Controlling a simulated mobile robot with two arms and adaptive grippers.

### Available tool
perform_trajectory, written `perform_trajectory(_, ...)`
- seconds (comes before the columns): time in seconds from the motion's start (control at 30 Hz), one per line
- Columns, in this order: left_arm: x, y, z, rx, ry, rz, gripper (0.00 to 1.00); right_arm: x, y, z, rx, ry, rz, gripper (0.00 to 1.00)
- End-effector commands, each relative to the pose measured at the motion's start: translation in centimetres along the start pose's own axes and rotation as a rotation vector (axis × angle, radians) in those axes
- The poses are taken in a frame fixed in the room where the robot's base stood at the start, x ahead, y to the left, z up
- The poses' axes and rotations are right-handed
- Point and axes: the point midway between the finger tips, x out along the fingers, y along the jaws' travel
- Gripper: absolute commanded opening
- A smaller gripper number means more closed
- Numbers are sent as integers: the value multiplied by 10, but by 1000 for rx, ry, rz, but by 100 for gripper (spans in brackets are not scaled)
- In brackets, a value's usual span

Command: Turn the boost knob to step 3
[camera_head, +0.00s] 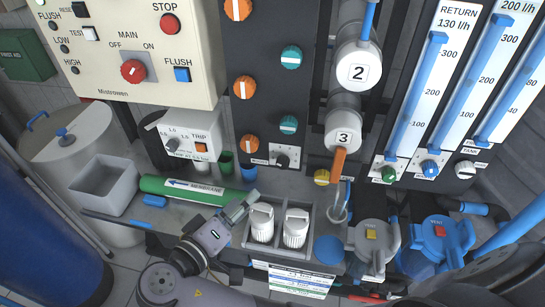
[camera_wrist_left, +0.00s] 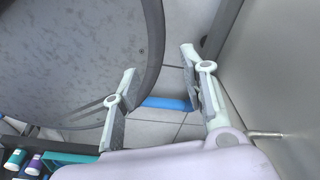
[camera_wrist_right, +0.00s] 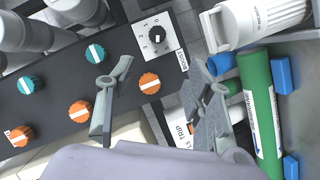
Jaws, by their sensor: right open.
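The boost knob (camera_wrist_right: 156,36) is a small dark knob on a white numbered plate, labelled BOOST, in the right wrist view. It also shows small in the head view (camera_head: 283,159), on the dark panel's lower edge. I cannot read the step it points to. My right gripper (camera_wrist_right: 162,72) is open and empty, its fingers apart and short of the knob. In the head view my right gripper (camera_head: 243,206) is beside the white-capped filters, below the knob. My left gripper (camera_wrist_left: 159,82) is open and empty over the floor.
The green membrane tube (camera_head: 190,190) lies left of my right gripper. White-capped filters (camera_head: 295,228) stand to its right. Orange knobs (camera_wrist_right: 149,83) and teal knobs (camera_wrist_right: 94,54) sit near the boost knob. A round grey drum (camera_wrist_left: 80,55) is beside my left gripper.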

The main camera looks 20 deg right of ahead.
Motion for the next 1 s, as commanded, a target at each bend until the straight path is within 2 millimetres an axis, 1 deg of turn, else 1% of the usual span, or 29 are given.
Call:
perform_trajectory(0.07,0,8,-7,-2,11,9,40,2,3,0,9,-1,4,48)
perform_trajectory(0.17,-2,9,-5,-1,8,10,40,13,4,-1,9,0,7,48)
perform_trajectory(0.33,-7,-6,14,5,-20,-7,40,46,4,-1,5,1,11,48)
perform_trajectory(0.43,-9,-11,20,6,-31,-13,40,69,5,-1,5,1,11,48)
perform_trajectory(0.6,-10,-10,18,5,-27,-12,40,106,4,-1,5,2,10,48)
perform_trajectory(0.8,-9,-4,10,1,-15,-5,40,145,4,0,4,0,8,48)
perform_trajectory(0.9,-12,0,5,0,-9,-1,40,158,3,0,3,-2,5,48)
perform_trajectory(1.0,-13,2,3,-1,-5,2,40,167,3,0,5,-3,4,48)
